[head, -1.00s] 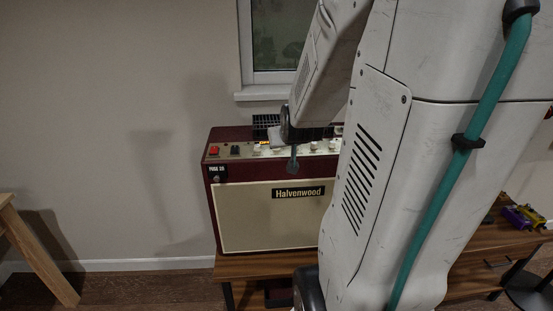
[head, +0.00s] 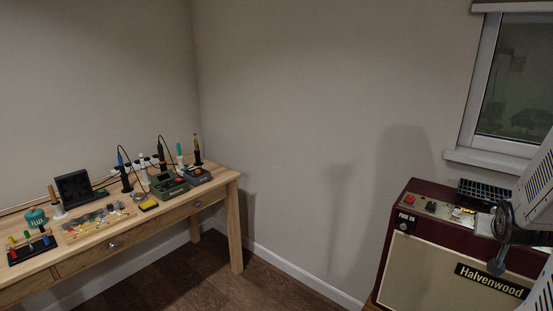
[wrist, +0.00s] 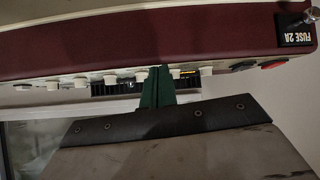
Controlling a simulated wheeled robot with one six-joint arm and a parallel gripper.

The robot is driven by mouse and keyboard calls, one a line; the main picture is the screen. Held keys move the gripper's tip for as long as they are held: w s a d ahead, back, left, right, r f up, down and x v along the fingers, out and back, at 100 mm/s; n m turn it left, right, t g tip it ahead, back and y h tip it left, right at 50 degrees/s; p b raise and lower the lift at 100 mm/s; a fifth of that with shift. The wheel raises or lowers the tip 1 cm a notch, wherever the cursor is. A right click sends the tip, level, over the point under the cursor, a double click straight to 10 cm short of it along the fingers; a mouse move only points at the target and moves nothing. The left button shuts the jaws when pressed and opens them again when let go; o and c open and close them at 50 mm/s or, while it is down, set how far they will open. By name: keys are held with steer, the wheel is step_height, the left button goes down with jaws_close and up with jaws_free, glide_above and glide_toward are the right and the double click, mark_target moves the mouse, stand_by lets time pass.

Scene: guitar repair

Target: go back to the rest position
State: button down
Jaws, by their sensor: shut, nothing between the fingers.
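My gripper (wrist: 157,88) shows in the wrist view as two dark green fingers pressed together, with nothing between them. It is in front of the control panel of a dark red amplifier (wrist: 100,36), near its row of white knobs; I cannot tell whether it touches. In the head view the amplifier (head: 382,267) stands at the lower right, labelled Halvenwood. Part of my arm covers its right side there, and the gripper's tip is small near the panel.
A window (head: 515,85) is above the amplifier at the right. The floor (head: 265,282) between bench and amplifier looks clear.

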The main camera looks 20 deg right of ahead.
steer(key=s+a+f+g+y, duration=0.3)
steer(key=s+a+g, duration=0.1)
steer(key=a, duration=0.2)
steer(key=s+a+r+n+y, duration=0.1)
steer(key=a+r+n, duration=0.2)
steer(key=a, duration=0.7)
steer(key=s+a+r+n+y, duration=0.1)
steer(key=a+r+n+y, duration=0.1)
steer(key=a, duration=0.9)
steer(key=s+a+r+n+y, duration=0.1)
steer(key=a+r+n, duration=0.3)
steer(key=a, duration=0.7)
steer(key=shift+s+r+g+y, duration=0.2)
steer(key=shift+r+g+y, duration=0.3)
steer(key=shift+r, duration=0.45)
